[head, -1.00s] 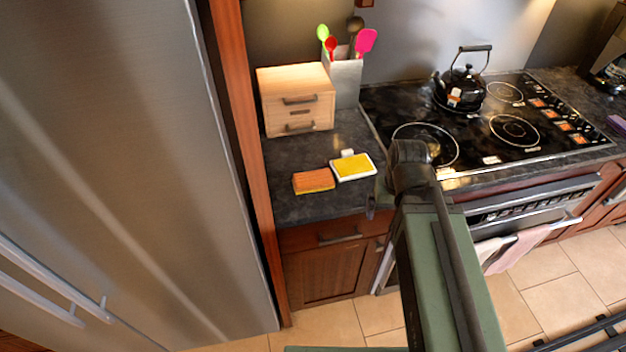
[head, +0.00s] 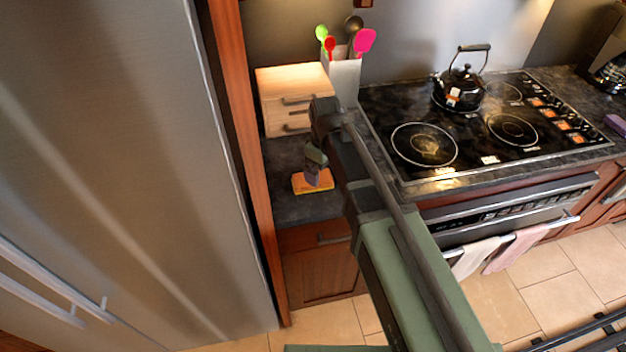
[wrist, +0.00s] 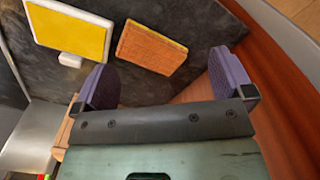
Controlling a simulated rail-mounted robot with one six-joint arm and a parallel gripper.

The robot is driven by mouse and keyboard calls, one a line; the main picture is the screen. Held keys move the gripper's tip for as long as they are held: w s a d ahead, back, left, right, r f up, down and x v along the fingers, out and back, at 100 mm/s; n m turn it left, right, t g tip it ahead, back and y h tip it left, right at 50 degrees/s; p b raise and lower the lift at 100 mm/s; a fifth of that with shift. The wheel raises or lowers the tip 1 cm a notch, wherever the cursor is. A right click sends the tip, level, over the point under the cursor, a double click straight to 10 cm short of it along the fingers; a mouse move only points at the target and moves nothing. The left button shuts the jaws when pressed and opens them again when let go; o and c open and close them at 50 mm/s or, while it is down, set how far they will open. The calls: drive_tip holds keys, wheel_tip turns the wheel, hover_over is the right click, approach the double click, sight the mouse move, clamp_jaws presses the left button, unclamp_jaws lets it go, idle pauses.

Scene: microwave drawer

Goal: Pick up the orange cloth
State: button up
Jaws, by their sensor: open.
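The orange cloth (head: 301,184) is a small, flat orange block with a yellow edge, lying on the dark counter left of the stove. My gripper (head: 316,163) is over it in the head view and hides part of it. In the wrist view the cloth (wrist: 150,47) lies beyond and between the two spread purple fingers of my gripper (wrist: 163,65). The gripper is open and empty. The exact height of the fingers above the cloth is hard to tell.
A wooden drawer box (head: 283,82) and a utensil holder (head: 345,80) stand behind. The fridge (head: 130,180) is left, and a kettle (head: 460,92) stands on the stove.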

drive_tip(key=w+a+n, duration=0.3)
drive_tip(key=w+n, duration=0.2)
drive_tip(key=n, duration=0.2)
wheel_tip(320, 180, down, 11)
drive_tip(key=n+b, duration=0.3)
drive_tip(key=b, duration=0.8)
drive_tip(key=shift+w+a, duration=0.1)
drive_tip(key=shift+r, duration=0.15)
drive_tip(key=shift+c, duration=0.3)
drive_tip(key=c, duration=1)
drive_tip(key=shift+r, duration=0.1)
wheel_tip(320, 180, up, 20)
drive_tip(key=p, duration=2)
